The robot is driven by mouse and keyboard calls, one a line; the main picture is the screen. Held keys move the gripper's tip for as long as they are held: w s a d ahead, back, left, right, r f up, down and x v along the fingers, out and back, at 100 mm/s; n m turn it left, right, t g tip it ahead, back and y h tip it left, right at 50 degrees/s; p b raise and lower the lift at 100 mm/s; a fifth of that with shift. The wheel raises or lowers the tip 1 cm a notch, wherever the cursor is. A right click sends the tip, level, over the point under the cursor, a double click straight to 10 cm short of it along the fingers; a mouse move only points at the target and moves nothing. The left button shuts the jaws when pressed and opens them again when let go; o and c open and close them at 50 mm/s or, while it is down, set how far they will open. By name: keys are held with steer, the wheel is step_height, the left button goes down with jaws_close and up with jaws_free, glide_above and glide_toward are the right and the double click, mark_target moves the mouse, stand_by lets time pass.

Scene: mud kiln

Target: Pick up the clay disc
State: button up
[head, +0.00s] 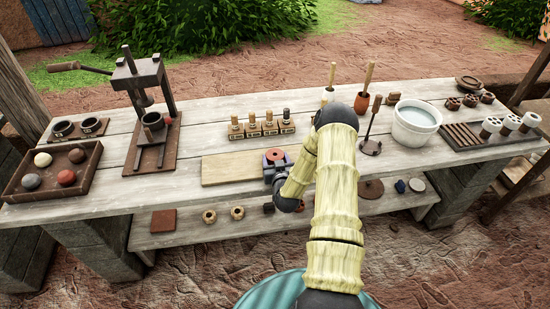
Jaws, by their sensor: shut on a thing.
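The clay disc (274,155) shows as a small round orange-red piece with a dark centre. It is at my gripper (276,162), above the right end of a pale wooden board on the bench. My gripper is shut on the disc. The jaws are small in this view and partly hidden by the wrist, so the exact contact and any gap to the board cannot be seen.
The pale board (229,169) is bare on its left. Stamps (270,126) stand behind it. A lever press (146,110) and a tray of clay balls (53,171) are left. A water bucket (414,124) and tool stand (371,146) are right. A lower shelf (185,237) holds small pieces.

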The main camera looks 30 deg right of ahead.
mark_target(276, 157)
steer(key=shift+r, duration=0.1)
step_height(276, 157, up, 18)
steer(key=b, duration=0.1)
stand_by(0.6)
stand_by(0.4)
steer(key=s+a+f+n+y+p, duration=0.1)
steer(key=s+a+f, duration=0.1)
steer(key=a+f, duration=0.3)
steer(key=s+a+f+n+y+p, duration=0.1)
steer(key=s+a+f+y, duration=0.1)
steer(key=a+f, duration=0.4)
steer(key=s+a+f+n+y+p, duration=0.1)
steer(key=s+a+f, duration=0.3)
steer(key=a+f, duration=0.1)
steer(key=shift+s+a+f+t+p, duration=0.1)
steer(key=shift+a+t+p, duration=0.1)
steer(key=shift+a, duration=0.25)
steer(key=shift+a+f+t+p, duration=0.1)
steer(key=shift+a+t, duration=0.1)
steer(key=shift+a, duration=0.25)
steer(key=shift+d, duration=0.1)
